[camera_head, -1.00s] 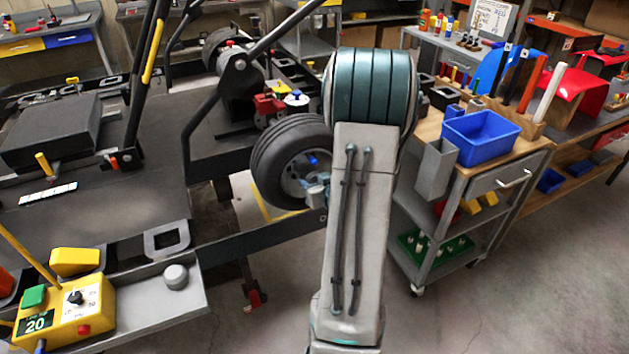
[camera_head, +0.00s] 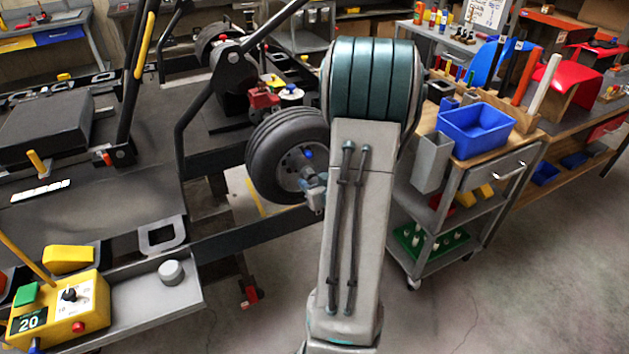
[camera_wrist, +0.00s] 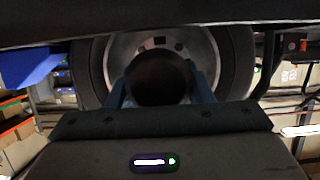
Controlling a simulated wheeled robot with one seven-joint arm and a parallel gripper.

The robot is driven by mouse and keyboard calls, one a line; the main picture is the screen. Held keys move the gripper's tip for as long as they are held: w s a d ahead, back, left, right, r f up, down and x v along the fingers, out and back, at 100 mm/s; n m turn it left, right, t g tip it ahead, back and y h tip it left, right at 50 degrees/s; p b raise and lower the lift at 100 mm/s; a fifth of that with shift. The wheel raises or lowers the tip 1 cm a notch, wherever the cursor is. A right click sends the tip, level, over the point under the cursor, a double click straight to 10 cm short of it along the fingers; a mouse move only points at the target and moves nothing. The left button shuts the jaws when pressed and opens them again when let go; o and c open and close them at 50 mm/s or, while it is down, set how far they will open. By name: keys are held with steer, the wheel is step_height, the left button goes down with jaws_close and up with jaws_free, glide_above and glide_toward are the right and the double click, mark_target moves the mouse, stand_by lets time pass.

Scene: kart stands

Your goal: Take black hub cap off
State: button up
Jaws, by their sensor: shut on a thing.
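The black hub cap (camera_wrist: 158,78) shows in the wrist view as a dark round shape in front of the wheel's grey rim. My gripper (camera_wrist: 160,90) is shut on it, with a blue-grey finger on each side. The kart wheel (camera_head: 262,158) has a black tyre and a grey rim with a blue piece near the top of its hub. In the head view my gripper (camera_head: 314,192) is at the right side of this wheel, partly behind my forearm. The hub cap cannot be made out there. I cannot tell whether it still touches the hub.
A grey tool cart (camera_head: 460,190) with a blue bin (camera_head: 477,130) on top stands right of my arm. The kart frame (camera_head: 240,238) and a yellow control box (camera_head: 62,312) are at the left. The floor at the lower right is clear.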

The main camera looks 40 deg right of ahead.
steer(key=shift+s+a, duration=0.15)
steer(key=shift+s, duration=0.5)
steer(key=shift+s, duration=0.2)
